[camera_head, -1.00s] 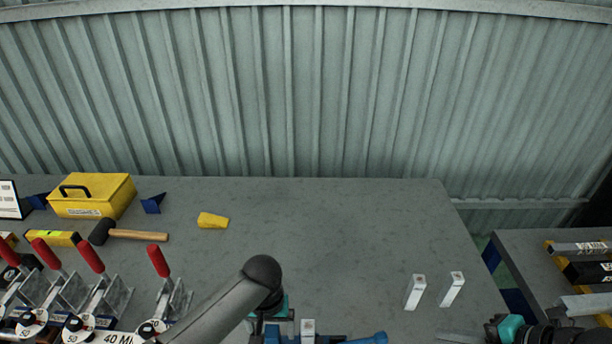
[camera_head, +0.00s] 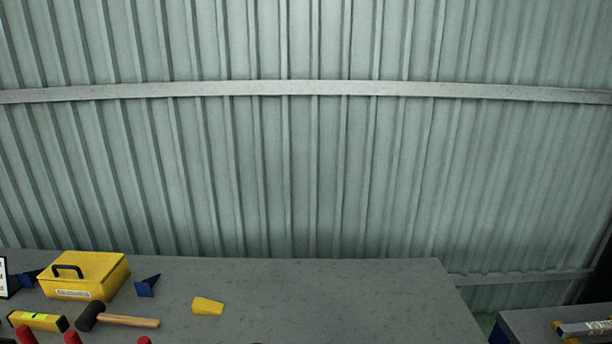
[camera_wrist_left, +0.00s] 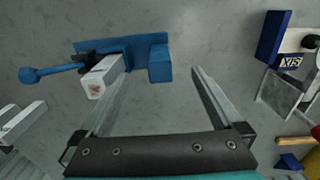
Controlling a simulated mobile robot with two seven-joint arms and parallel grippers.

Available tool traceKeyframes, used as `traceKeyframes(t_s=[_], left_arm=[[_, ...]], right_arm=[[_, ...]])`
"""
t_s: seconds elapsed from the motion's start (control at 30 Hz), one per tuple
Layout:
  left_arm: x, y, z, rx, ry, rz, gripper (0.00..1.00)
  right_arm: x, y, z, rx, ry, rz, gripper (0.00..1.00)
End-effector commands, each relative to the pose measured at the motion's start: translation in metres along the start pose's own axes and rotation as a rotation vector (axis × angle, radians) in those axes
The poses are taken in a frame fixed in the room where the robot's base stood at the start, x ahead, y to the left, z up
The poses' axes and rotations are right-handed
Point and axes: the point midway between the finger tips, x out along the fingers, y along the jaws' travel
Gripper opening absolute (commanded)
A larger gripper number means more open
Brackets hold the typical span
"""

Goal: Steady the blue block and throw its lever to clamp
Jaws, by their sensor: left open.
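The blue block (camera_wrist_left: 158,62) shows in the left wrist view on the grey table, upper left of centre. Its blue lever (camera_wrist_left: 52,71) points left and ends in a round knob. A pale square bar (camera_wrist_left: 103,77) sits at the block, its end facing the camera. My left gripper (camera_wrist_left: 157,74) is open, with nothing held between its fingers. Its left fingertip appears close to the bar and its right fingertip is right of the block; whether either touches cannot be told. The head view shows neither the block nor my grippers.
In the head view, a yellow toolbox (camera_head: 90,272), mallet (camera_head: 120,320), yellow level (camera_head: 38,321) and yellow wedge (camera_head: 208,306) lie on the table. Red handle tips (camera_head: 72,338) show below. In the wrist view, a labelled clamp (camera_wrist_left: 284,92) stands right and a pale block (camera_wrist_left: 20,122) left.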

Motion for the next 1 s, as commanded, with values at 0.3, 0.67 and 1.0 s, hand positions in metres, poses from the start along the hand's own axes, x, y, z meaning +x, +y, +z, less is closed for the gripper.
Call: traceKeyframes(t_s=[0.3,0.67,1.0], left_arm=[[-0.048,0.000,-0.001,0.000,0.005,0.002,1.00],[-0.105,0.000,-0.001,-0.001,0.003,0.002,1.00],[-0.115,0.000,0.000,-0.001,0.000,0.000,1.00]], right_arm=[[0.000,0.000,0.000,0.000,0.000,0.000,0.00],[0.000,0.000,0.000,0.000,0.000,0.000,0.00],[0.000,0.000,0.000,0.000,0.000,0.000,0.00]])
